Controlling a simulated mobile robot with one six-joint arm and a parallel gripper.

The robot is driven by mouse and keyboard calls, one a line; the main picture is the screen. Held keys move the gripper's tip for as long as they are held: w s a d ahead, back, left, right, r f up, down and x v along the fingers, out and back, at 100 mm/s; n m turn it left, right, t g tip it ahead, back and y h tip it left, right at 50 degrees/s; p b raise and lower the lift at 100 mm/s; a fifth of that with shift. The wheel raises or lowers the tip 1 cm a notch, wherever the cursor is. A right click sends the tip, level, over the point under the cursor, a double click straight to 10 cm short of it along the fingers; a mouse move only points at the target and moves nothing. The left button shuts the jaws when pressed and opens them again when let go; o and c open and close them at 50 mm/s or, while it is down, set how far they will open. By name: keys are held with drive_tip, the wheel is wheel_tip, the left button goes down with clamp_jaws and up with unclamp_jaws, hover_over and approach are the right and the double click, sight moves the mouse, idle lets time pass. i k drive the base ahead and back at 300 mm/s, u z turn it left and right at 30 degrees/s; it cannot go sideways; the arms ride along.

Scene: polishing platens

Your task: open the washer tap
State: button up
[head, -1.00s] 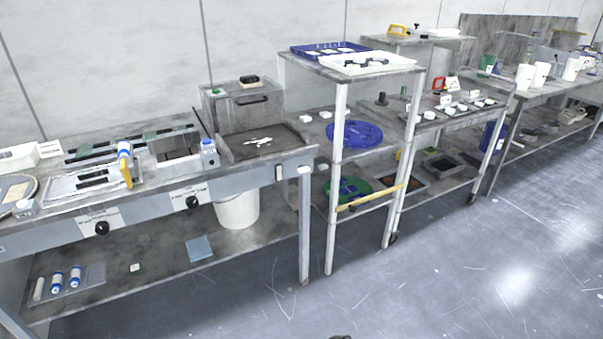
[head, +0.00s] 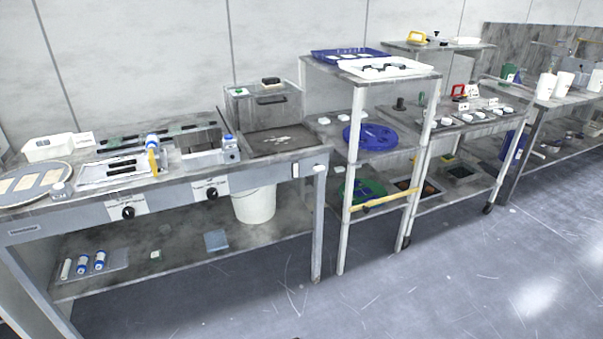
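My gripper is not in view. Nothing in view is clearly marked as the washer or its tap. Two round black knobs stick out of the front panel of the left bench (head: 70,209), a left knob (head: 128,213) and a right knob (head: 212,194). A thin tap-like spout (head: 546,44) shows at the far right bench, small and unclear. Whether any of these is turned open cannot be told.
A white bucket (head: 254,205) stands on the left bench's lower shelf. A shelf rack (head: 345,215) with a yellow bar (head: 384,200) adjoins that bench on the right. A blue disc (head: 371,136) lies on the rack. The grey floor (head: 420,285) in front is clear.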

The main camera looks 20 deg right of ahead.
sight(317, 168)
drive_tip(key=z, duration=0.15)
drive_tip(key=k, duration=0.15)
drive_tip(key=u, duration=1.8)
drive_tip(key=k, duration=1.3)
drive_tip(key=z, duration=0.15)
drive_tip(key=i, duration=0.35)
drive_tip(key=z, duration=0.75)
drive_tip(key=i, duration=1.25)
drive_tip(key=z, duration=0.05)
